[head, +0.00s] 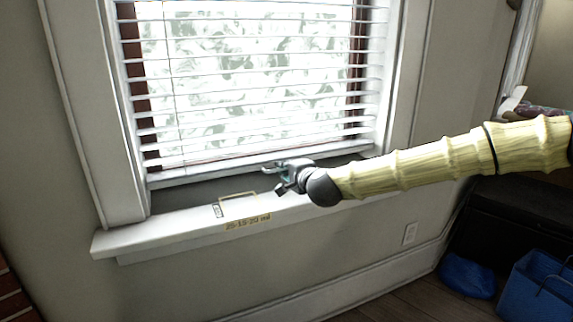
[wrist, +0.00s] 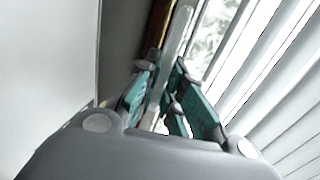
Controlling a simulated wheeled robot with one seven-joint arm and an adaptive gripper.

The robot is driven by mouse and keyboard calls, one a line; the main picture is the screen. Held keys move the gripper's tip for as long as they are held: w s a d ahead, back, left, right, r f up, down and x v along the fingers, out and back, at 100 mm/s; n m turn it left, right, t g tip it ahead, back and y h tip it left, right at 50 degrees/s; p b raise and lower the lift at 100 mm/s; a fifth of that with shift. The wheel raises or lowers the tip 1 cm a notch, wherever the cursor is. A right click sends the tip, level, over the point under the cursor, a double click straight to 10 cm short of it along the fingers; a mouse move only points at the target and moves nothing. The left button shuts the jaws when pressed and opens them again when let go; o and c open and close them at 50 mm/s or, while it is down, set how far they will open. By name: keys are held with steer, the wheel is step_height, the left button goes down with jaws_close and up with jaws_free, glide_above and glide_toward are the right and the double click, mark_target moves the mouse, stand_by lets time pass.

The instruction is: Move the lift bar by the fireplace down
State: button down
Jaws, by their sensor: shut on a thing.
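The lift bar (head: 215,167) is the white bottom rail of the window blind. In the head view it runs across the lower window, a little above the sill. My gripper (head: 274,172) reaches it from the right, near its middle, and hides a short part of it. In the wrist view the pale bar (wrist: 178,50) passes between the teal fingers of my gripper (wrist: 165,80), which are shut on it. The exact contact is partly hidden by the fingers.
The white sill (head: 150,236) lies below, with a thin brass-coloured frame (head: 238,194) and a small label on it. White slats (head: 250,95) hang above the bar. Dark red brick (head: 10,292) shows at the lower left. A blue basket (head: 540,290) stands at the lower right.

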steer(key=shift+a, duration=0.1)
steer(key=c, duration=1.5)
jaws_free()
steer(key=v, duration=1.2)
